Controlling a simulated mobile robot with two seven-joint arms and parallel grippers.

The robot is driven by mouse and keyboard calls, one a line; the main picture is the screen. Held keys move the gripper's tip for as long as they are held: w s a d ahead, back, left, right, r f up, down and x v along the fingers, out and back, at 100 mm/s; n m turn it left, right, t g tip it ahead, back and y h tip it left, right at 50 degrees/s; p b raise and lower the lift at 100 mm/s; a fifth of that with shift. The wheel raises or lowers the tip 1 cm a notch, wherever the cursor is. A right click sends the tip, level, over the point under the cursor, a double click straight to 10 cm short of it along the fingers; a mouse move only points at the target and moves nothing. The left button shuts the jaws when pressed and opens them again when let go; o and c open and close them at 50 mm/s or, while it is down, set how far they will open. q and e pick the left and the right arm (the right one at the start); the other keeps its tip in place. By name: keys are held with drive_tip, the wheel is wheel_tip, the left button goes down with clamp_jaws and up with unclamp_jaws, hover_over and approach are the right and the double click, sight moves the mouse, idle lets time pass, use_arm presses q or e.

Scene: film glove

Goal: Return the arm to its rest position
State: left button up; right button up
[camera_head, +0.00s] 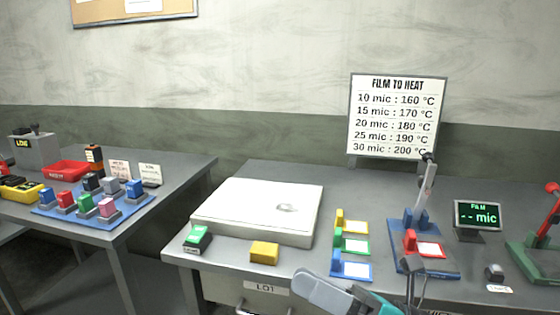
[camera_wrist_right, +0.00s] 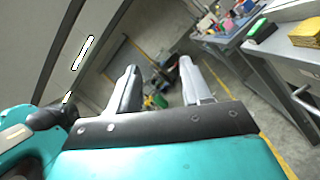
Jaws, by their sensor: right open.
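My right gripper (camera_head: 355,280) is at the bottom edge of the head view, in front of the grey workbench (camera_head: 380,188). The right wrist view shows its two fingers (camera_wrist_right: 158,70) spread apart with nothing between them. Beyond the fingers that view shows the floor and, farther off, furniture. My left gripper is in neither view.
On the bench are a white flat box (camera_head: 250,210), a green block (camera_head: 197,238), a yellow block (camera_head: 264,252), coloured card holders (camera_head: 351,245), a blue lever device (camera_head: 420,225) and a film display (camera_head: 478,215). A second table (camera_head: 120,225) with coloured blocks stands left.

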drive_tip(key=w+d+f+m+t+h, duration=0.1)
drive_tip(key=d+f+m+t+h, duration=0.4)
drive_tip(key=m, duration=0.7)
drive_tip(key=w+d+f+m+t+h, duration=0.25)
drive_tip(key=f+m+t+h, duration=0.4)
drive_tip(key=m, duration=0.65)
drive_tip(key=s+d+f+m+g+h, duration=0.2)
drive_tip(key=s+f+m, duration=0.4)
drive_tip(key=f, duration=0.4)
drive_tip(key=s+d+f+m+g+h, duration=0.3)
drive_tip(key=s+f+m+g, duration=0.3)
drive_tip(key=f+m, duration=0.2)
wheel_tip(320, 180, down, 2)
drive_tip(key=shift+s+d+f+m+h, duration=0.25)
drive_tip(key=shift+s+d+m+h, duration=0.1)
drive_tip(key=shift+h, duration=0.5)
drive_tip(key=shift+c, duration=0.2)
